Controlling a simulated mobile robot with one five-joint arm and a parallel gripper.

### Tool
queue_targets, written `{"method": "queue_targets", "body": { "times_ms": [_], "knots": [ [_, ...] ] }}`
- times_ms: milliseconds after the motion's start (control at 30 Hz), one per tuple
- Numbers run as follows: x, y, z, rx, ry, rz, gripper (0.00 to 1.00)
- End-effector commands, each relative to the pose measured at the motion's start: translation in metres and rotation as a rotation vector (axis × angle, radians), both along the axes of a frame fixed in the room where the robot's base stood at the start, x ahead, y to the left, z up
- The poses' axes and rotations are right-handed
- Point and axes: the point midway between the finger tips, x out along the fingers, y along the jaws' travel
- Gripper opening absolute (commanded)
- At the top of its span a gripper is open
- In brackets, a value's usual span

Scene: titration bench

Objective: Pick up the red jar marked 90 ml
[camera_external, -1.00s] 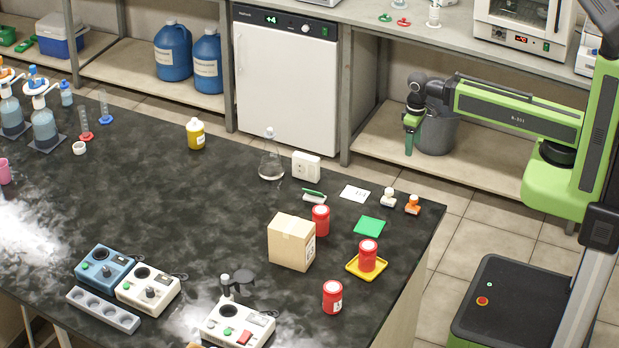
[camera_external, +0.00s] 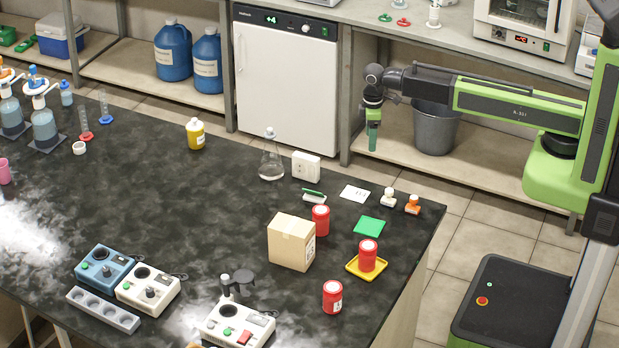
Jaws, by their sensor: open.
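Another red jar (camera_external: 367,257) stands on a yellow tray (camera_external: 352,268). The third red jar (camera_external: 332,298) stands nearer the front, on the bare bench top. The jars' volume markings are too small to read, so I cannot tell which is 90 ml. My gripper (camera_external: 373,148) points down, open and empty, in the air beyond the bench's back edge, above and apart from all the jars.
A cardboard box (camera_external: 290,243) stands left of the jars. A green square (camera_external: 369,226), a white card (camera_external: 355,193), and white and orange stampers (camera_external: 412,205) lie near the back right edge. A flask (camera_external: 271,163) stands farther left. The bench's centre is clear.

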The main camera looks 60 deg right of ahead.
Motion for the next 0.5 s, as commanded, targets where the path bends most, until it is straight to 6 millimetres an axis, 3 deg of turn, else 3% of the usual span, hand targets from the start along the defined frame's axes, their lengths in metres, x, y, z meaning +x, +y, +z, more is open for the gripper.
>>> {"method": "queue_targets", "body": {
  "times_ms": [33, 67, 133, 200, 300, 400, 500],
  "knots": [
    [0.033, 0.049, 0.039, 0.001, 0.000, 0.100, 0.70],
    [0.045, 0.080, 0.053, 0.001, 0.000, 0.163, 0.70],
    [0.063, 0.166, 0.089, 0.001, 0.000, 0.314, 0.70],
    [0.063, 0.252, 0.121, 0.001, 0.000, 0.442, 0.70],
    [0.037, 0.354, 0.155, 0.000, 0.000, 0.572, 0.70],
    [-0.002, 0.418, 0.177, 0.000, 0.000, 0.663, 0.70],
    [-0.031, 0.447, 0.185, 0.000, 0.000, 0.713, 0.70]
  ]
}}
